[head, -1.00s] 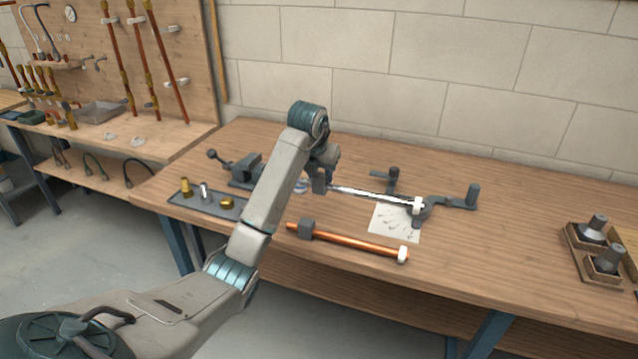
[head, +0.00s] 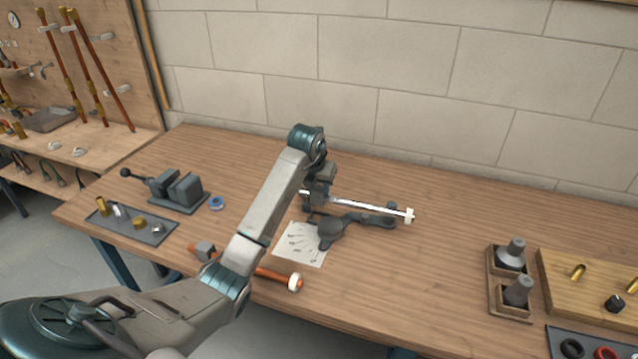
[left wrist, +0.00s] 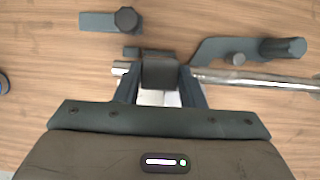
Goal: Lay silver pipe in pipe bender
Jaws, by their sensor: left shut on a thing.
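My left gripper (head: 318,197) is shut on the dark grey block (left wrist: 159,72) on the silver pipe. The silver pipe (head: 365,206) runs right from the gripper to a white end piece (head: 409,215); in the left wrist view it (left wrist: 262,80) leaves the fingers to the right. The dark pipe bender (head: 330,230) sits on the bench just in front of the pipe in the head view. Its arms also show in the left wrist view (left wrist: 215,48). I cannot tell whether the pipe touches the bender. My right gripper is out of view.
A copper pipe (head: 275,276) lies in front, partly behind my arm. A printed sheet (head: 300,243) lies beside the bender. A vise (head: 180,190), blue tape roll (head: 217,203) and fittings tray (head: 160,232) are left. A wooden holder (head: 495,285) stands right, with free bench between.

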